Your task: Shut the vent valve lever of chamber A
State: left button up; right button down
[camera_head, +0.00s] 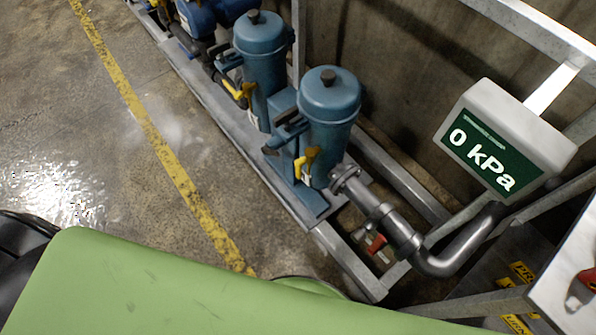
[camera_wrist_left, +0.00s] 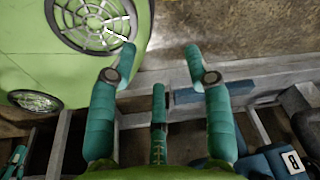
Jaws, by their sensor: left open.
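Two blue canisters stand on the frame in the head view, the nearer (camera_head: 330,105) and the farther (camera_head: 264,55). Each has a yellow lever, the nearer (camera_head: 305,163) and the farther (camera_head: 238,91). A red lever (camera_head: 376,243) hangs on the grey pipe (camera_head: 402,236) right of the nearer canister. No chamber A mark is readable, so I cannot tell which lever is chamber A's vent. My left gripper (camera_wrist_left: 159,68) is open and empty in the left wrist view, its teal fingers spread above a frame rail. Neither gripper shows in the head view.
A display (camera_head: 490,150) reads 0 kPa. A metal rail frame (camera_head: 370,284) runs along the wall. A white panel (camera_head: 572,262) with a red part stands at the right edge. Open floor (camera_head: 95,120) with a yellow line lies left. My green body fills the lower part.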

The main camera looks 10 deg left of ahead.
pick_arm(q)
jog(key=w+a+r+t+h+b, duration=0.1)
jog(key=w+r+t+b, duration=0.15)
jog(key=w, duration=0.55)
jog(key=w+a+r+t+b, duration=0.1)
jog(key=w+t, duration=0.2)
jog(key=w, duration=0.5)
jog(key=m+t+h+b, duration=0.55)
jog(key=h+b, duration=0.25)
jog(key=h, duration=0.2)
send_near(298, 175)
jog(key=x, duration=0.4)
jog(key=shift+n+t, duration=0.25)
jog(key=shift+t, duration=0.05)
jog(key=x, duration=0.5)
jog(key=shift+d, duration=0.2)
jog(key=shift+w+d, duration=0.35)
jog(key=shift+w, duration=0.15)
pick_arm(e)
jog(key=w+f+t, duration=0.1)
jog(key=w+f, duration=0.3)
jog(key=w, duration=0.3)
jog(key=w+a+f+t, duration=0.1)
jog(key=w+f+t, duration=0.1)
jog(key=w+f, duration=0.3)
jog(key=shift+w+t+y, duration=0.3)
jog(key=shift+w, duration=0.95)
pick_arm(q)
grip_shut()
